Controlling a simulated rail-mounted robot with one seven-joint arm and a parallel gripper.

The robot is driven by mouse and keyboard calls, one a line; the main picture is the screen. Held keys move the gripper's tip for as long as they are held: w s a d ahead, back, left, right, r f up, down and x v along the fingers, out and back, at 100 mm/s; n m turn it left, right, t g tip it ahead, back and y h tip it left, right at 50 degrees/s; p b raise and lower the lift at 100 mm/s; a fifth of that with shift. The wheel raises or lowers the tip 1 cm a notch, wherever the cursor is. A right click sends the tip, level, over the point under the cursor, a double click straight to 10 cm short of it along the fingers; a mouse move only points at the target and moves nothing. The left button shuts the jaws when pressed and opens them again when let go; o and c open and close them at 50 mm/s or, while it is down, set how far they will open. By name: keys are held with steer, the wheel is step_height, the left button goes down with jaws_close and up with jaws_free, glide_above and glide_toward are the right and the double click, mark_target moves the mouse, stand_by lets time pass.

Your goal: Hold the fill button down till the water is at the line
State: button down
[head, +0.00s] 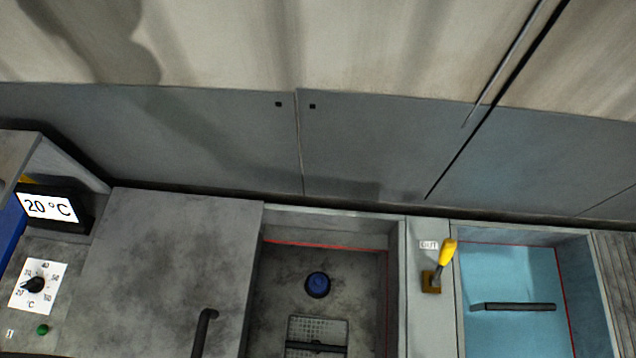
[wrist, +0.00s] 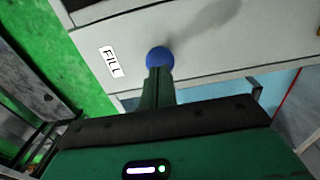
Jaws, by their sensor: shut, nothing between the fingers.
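In the wrist view my gripper (wrist: 158,74) is shut, with nothing between its fingers. Its tips overlap the blue round button (wrist: 159,57) beside the FILL label (wrist: 111,62). I cannot tell how far the button is pressed in. In the head view the right basin (head: 597,285) has a light blue interior that looks like water (head: 510,270). A thin red line (head: 562,285) runs around its inner wall. The blue appears close to this line; the exact gap is unclear. My gripper is not in the head view.
A yellow-handled lever (head: 446,254) labelled OUT stands left of the right basin. A display (head: 50,207) reads 20 °C above a temperature dial (head: 36,285). Grey panels (head: 200,140) stand behind.

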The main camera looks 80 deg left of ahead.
steer(key=shift+f, duration=0.25)
steer(key=shift+f+b, duration=1)
steer(key=shift+f, duration=0.05)
stand_by(6.7)
